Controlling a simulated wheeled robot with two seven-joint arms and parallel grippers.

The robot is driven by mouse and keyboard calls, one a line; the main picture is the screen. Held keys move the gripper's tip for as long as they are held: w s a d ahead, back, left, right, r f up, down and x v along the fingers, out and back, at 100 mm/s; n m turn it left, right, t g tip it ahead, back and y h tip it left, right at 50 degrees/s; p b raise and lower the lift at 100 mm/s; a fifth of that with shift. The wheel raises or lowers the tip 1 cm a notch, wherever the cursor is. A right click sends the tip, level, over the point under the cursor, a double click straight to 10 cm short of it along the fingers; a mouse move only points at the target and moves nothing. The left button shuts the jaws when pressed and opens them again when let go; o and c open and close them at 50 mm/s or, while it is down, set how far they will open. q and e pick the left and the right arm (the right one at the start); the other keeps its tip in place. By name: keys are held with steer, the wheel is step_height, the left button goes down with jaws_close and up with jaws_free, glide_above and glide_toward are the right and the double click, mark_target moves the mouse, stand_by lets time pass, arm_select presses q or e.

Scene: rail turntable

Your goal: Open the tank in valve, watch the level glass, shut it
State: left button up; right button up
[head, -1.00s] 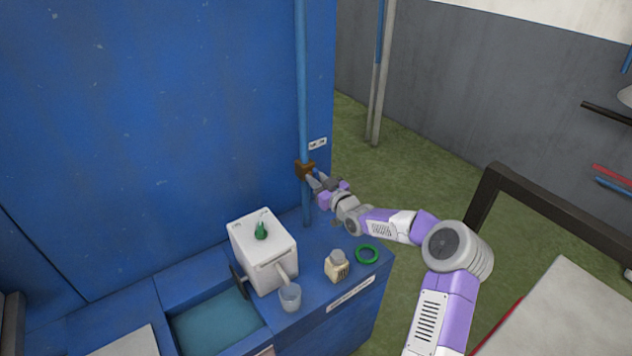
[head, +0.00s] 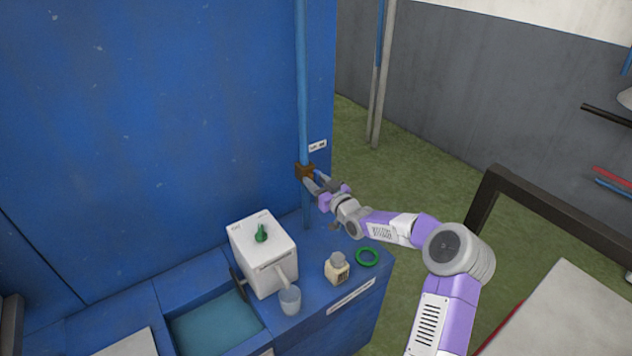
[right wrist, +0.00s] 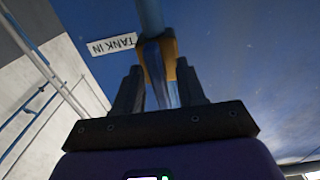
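The tank in valve (head: 304,171) is a brass-coloured body on an upright blue pipe (head: 302,90) against the blue wall. In the right wrist view its orange-brown body (right wrist: 171,52) shows beside the upside-down "TANK IN" label (right wrist: 112,45). A blue lever (right wrist: 167,82) extends from the valve towards me. My right gripper (head: 316,183) is at the valve. In the right wrist view, its dark fingers (right wrist: 160,78) are apart on either side of the lever, with a visible gap at the left. My left gripper is out of view. I cannot make out a level glass.
Below on the blue bench stand a white box (head: 262,252) with a green knob, a cup (head: 290,301), a small bottle (head: 337,268) and a green ring (head: 367,257). A basin (head: 215,322) is at the left. A dark frame (head: 560,212) stands at the right.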

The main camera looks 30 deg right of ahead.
steer(key=s, duration=0.7)
steer(key=shift+s+d, duration=0.15)
steer(key=shift+d, duration=0.15)
steer(key=shift+f, duration=0.1)
